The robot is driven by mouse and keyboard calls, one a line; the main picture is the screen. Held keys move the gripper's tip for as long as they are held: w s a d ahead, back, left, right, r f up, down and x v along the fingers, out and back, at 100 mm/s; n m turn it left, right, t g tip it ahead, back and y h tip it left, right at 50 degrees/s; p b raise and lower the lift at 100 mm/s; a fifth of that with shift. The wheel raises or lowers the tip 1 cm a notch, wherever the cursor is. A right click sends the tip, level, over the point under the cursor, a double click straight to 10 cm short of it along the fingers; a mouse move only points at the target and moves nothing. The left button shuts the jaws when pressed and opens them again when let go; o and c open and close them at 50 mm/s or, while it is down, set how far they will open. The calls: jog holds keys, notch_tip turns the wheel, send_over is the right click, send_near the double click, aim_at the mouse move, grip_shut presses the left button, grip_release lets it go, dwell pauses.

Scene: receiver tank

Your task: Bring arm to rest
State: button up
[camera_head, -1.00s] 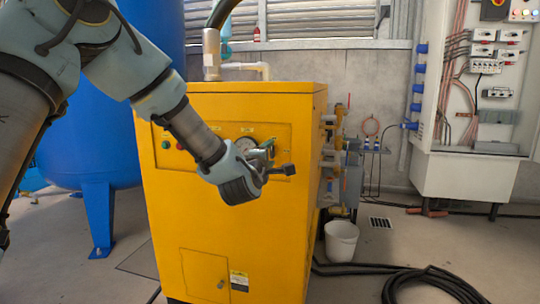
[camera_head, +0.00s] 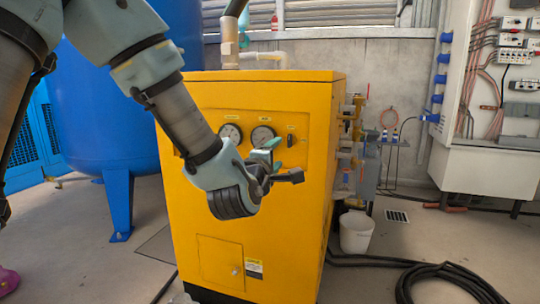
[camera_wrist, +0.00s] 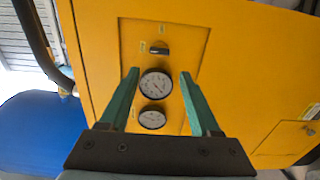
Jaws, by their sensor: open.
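My gripper (camera_head: 272,160) is in front of the control panel of the yellow cabinet (camera_head: 220,215) in the head view. In the wrist view my gripper (camera_wrist: 158,88) has its two green fingers apart, with nothing between them. Two round gauges show beyond the fingers in the wrist view, the upper gauge (camera_wrist: 156,83) and the lower gauge (camera_wrist: 152,118). A black switch (camera_wrist: 159,50) sits past them on the same panel. My arm reaches in from the upper left and is bent. I cannot tell the exact gap between fingertips and panel.
A blue tank (camera_head: 105,110) stands left of the cabinet. Pipes and valves (camera_head: 350,150) line the cabinet's right side. A white bucket (camera_head: 356,233) and a coiled black hose (camera_head: 445,280) are on the floor at right.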

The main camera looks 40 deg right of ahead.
jog(key=w+a+f+m+g+y, duration=0.1)
jog(key=w+a+f+m+y, duration=0.2)
jog(key=a, duration=0.4)
jog(key=w+a+f+m+y, duration=0.1)
jog(key=w+a+f+y, duration=0.3)
jog(key=a, duration=0.3)
jog(key=w+a+f+m+g+y, duration=0.1)
jog(key=w+a+f, duration=0.2)
jog(key=w+a, duration=0.35)
jog(key=s+a+f+m+g+y, duration=0.1)
jog(key=s+a+g+y, duration=0.15)
jog(key=a, duration=0.75)
jog(key=s+a+f+m+g+y, duration=0.15)
jog(key=s+a, duration=0.25)
jog(key=a, duration=0.6)
jog(key=s+a+f+g+y, duration=0.2)
jog(key=s+a+y, duration=0.15)
jog(key=a, duration=0.55)
notch_tip(320, 180, up, 25)
jog(key=p, duration=2.4)
jog(key=shift+h+p, duration=0.35)
jog(key=shift+p, duration=0.05)
jog(key=shift+f+m, duration=0.15)
jog(key=shift+m, duration=0.1)
